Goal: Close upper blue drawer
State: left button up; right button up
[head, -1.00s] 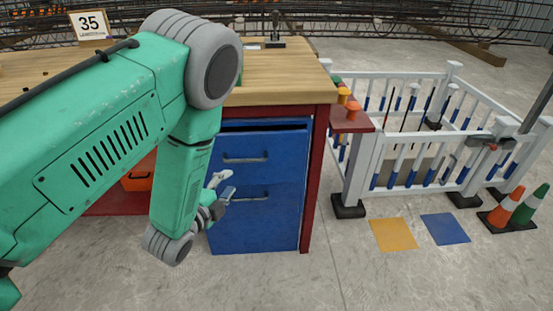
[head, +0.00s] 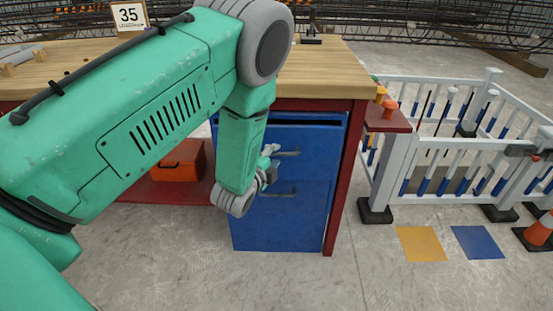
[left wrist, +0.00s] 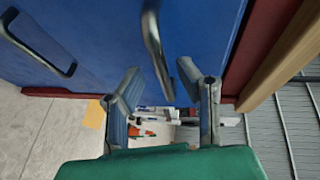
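The blue cabinet (head: 285,225) under the workbench has an upper drawer (head: 315,140) with a grey bar handle (head: 288,153). A thin dark gap shows along the upper drawer's top edge. A second handle (head: 278,191) is below. My left gripper (head: 268,168) is at the cabinet front, just left of and below the upper handle. In the left wrist view, its two fingers (left wrist: 165,98) are apart and empty. There the upper handle (left wrist: 154,45) reaches down toward the space between them; contact cannot be told. The lower handle (left wrist: 35,48) is at the left. My right gripper is not in view.
The wooden bench top (head: 325,72) overhangs the cabinet, with a red leg (head: 346,185) at its right. An orange toolbox (head: 178,162) sits on the lower shelf. A white fence (head: 440,172) stands to the right. The floor in front is clear.

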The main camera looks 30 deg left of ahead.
pick_arm(q)
jog(key=shift+w+d, duration=0.35)
jog(key=shift+w, duration=0.45)
jog(key=shift+a+f, duration=0.1)
jog(key=shift+a, duration=0.2)
grip_shut()
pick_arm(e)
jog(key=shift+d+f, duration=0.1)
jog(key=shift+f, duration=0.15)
pick_arm(q)
jog(key=shift+w+a, duration=0.1)
jog(key=shift+w, duration=0.25)
jog(key=shift+c, duration=2.3)
grip_release()
jog(key=w+a, duration=0.2)
jog(key=w, duration=0.1)
jog(key=shift+f, duration=0.1)
jog(key=o, duration=0.5)
jog(key=shift+a, duration=0.15)
jog(key=shift+c, duration=0.2)
jog(key=v, duration=1.2)
jog(key=shift+d, duration=0.35)
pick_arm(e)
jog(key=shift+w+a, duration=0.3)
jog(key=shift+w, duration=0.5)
